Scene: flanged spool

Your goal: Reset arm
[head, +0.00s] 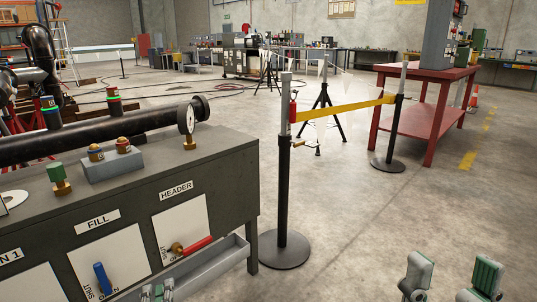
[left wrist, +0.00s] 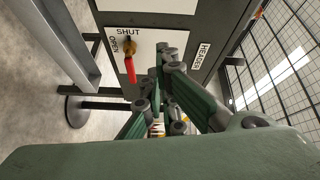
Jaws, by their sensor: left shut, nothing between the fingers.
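My left gripper (head: 157,292) shows only by its fingertips at the bottom edge of the head view, in front of the grey bench and its tray. In the left wrist view, the left gripper (left wrist: 165,52) has its fingers together with nothing held. The HEADER valve's red handle (head: 198,245) is on the bench front, apart from the gripper. That red handle (left wrist: 130,70) also shows left of the fingertips in the left wrist view. My right gripper (head: 452,284) is at the bottom right of the head view, its two green-padded fingers apart and empty.
The bench (head: 232,180) carries a black pipe (head: 90,136) and a FILL valve with a blue handle (head: 103,279). A grey tray (head: 205,272) runs along its front. A barrier post (head: 284,200) and a red table (head: 430,122) stand beyond.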

